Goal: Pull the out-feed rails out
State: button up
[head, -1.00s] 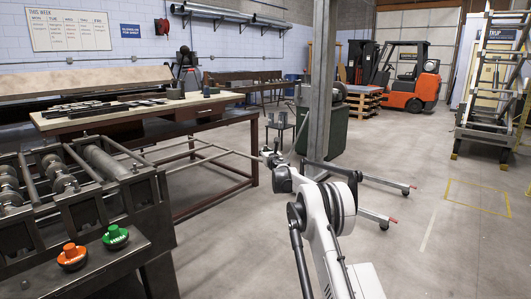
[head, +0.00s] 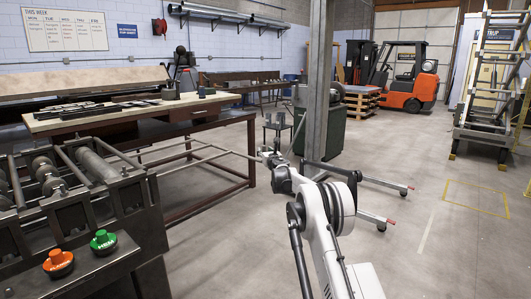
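The out-feed rails (head: 200,161) are thin, light metal rods in the head view. They reach rightward from the dark roll-forming machine (head: 105,213) across the front of the workbench. Their far right end meets the tip of my gripper (head: 266,153). My gripper is small in the picture, at the end of my white arm, left of the steel post. It is at or against the rail end; its fingers are too small to tell whether they are closed on it.
The workbench (head: 178,107) with dark parts stands behind the rails. A steel post (head: 317,90) and a green cabinet (head: 331,132) stand close behind my arm. Orange and green buttons (head: 102,240) are at the front left. Open floor (head: 440,225) lies to the right.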

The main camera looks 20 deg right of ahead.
jog(key=shift+a, duration=0.1)
jog(key=s+a, duration=0.1)
jog(key=s, duration=1.1)
jog(key=shift+a, duration=0.1)
jog(key=s+a+r+m+g+h+p, duration=0.15)
jog(key=s+a+r+m, duration=0.25)
jog(key=s+r+m, duration=0.7)
jog(key=s+a+r+m+g+h+p, duration=0.1)
jog(key=s+a+r+m+g+h, duration=0.2)
jog(key=s+r+m, duration=0.8)
jog(key=s+a+f+m+g+y, duration=0.2)
jog(key=s+a+f+m, duration=0.2)
jog(key=s, duration=1)
jog(key=s+a+f+m+g+y+p, duration=0.1)
jog(key=s+a+f+m, duration=0.3)
jog(key=s, duration=1.1)
jog(key=s+a+f+m+g+y+p, duration=0.1)
jog(key=s+a+f+m+g+y, duration=0.2)
jog(key=s+a+f, duration=0.6)
jog(key=s+a+m, duration=0.1)
jog(key=s, duration=0.4)
jog(key=shift+s+a+f+m+y, duration=0.2)
jog(key=shift+a+f+m+y, duration=0.1)
jog(key=shift+a+f+y, duration=0.05)
